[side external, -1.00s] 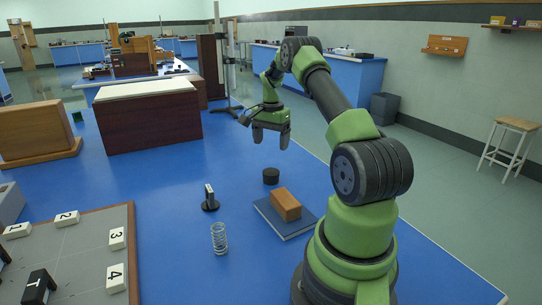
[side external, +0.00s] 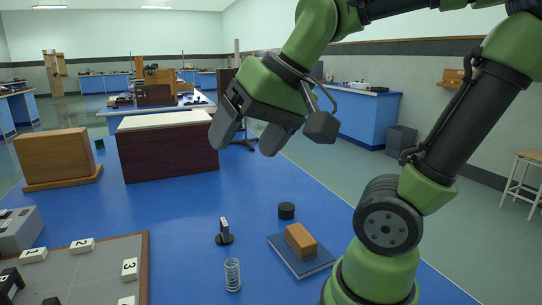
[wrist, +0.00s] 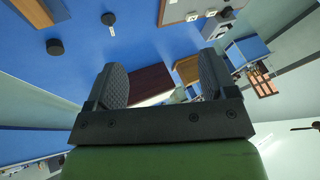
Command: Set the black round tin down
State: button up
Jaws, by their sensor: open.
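The black round tin (side external: 286,211) sits flat on the blue bench top (side external: 190,200), beside the far edge of a dark blue book. It also shows in the wrist view (wrist: 55,47) at the upper left. My gripper (side external: 248,142) is high above the bench, well apart from the tin and to its upper left in the side view. In the wrist view its two dark fingers (wrist: 160,75) stand wide apart with nothing between them.
A wooden block (side external: 300,240) lies on the blue book (side external: 283,255) close to the tin. A grey board (side external: 95,262) with numbered blocks fills the lower left.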

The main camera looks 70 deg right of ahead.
jog(key=s+a, duration=0.1)
jog(key=s+f+n, duration=0.1)
jog(key=s, duration=0.1)
jog(key=s+a+n+y, duration=0.1)
jog(key=shift+s+a+f+t, duration=0.15)
jog(key=shift+a+f+t, duration=0.1)
jog(key=shift+a+t, duration=0.15)
dwell(0.8)
